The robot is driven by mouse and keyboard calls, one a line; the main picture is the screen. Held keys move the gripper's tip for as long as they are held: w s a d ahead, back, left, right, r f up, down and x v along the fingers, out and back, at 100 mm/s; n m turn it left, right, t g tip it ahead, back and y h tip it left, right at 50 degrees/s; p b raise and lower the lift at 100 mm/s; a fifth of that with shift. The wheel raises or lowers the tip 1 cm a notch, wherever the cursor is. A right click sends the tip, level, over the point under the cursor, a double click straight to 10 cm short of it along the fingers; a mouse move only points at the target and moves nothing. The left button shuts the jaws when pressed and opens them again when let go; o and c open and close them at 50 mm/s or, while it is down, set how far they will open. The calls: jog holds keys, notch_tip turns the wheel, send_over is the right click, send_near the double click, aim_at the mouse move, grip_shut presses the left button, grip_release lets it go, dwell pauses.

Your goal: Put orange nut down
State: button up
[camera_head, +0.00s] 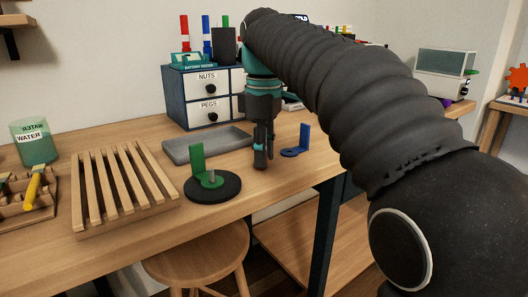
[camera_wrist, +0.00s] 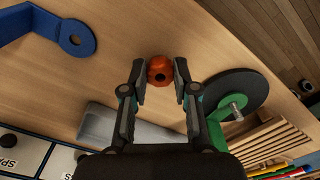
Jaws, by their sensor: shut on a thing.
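The orange nut (camera_wrist: 160,70) shows in the wrist view between my two fingertips. My gripper (camera_wrist: 160,84) is shut on it. In the head view my gripper (camera_head: 261,160) points down over the wooden table, between the green bracket on its black disc and the blue bracket. The nut is hidden or too small to make out there. I cannot tell whether the nut touches the table top or is just above it.
A green bracket stands on a black disc (camera_head: 228,190) to the left, and a blue bracket (camera_head: 300,142) to the right. A grey tray (camera_head: 190,149), a drawer unit (camera_head: 178,98) and a slatted wooden rack (camera_head: 85,218) are nearby. Bare table (camera_wrist: 115,60) surrounds the nut.

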jog(key=shift+f, duration=0.15)
jog(key=o, duration=0.9)
jog(key=shift+c, duration=0.2)
jog(key=r, duration=0.2)
jog(key=r+p, duration=0.1)
jog(key=r, duration=0.2)
jog(key=r+p, duration=0.1)
jog(key=r, duration=0.1)
jog(key=shift+s+d+r, duration=0.2)
jog(key=shift+d+r, duration=0.1)
jog(key=shift+d, duration=0.05)
jog(key=s+d+f+m, duration=0.1)
jog(key=s+d+m+t, duration=0.1)
jog(key=d, duration=0.1)
jog(key=s+d+f+m, duration=0.1)
jog(key=s, duration=0.1)
jog(key=shift+d+f, duration=0.15)
jog(key=shift+f, duration=0.2)
jog(key=s+d+f+m+t, duration=0.2)
jog(key=s+d+f+m, duration=0.2)
jog(key=s+f, duration=0.4)
jog(key=s+d+f+m+t, duration=0.2)
jog(key=s+d+f+m, duration=0.3)
jog(key=f, duration=0.8)
jog(key=s+m, duration=0.1)
jog(key=s, duration=0.2)
jog(key=shift+s+d+f+m+t, duration=0.2)
jog(key=shift+m+t, duration=0.1)
jog(key=shift+m, duration=0.1)
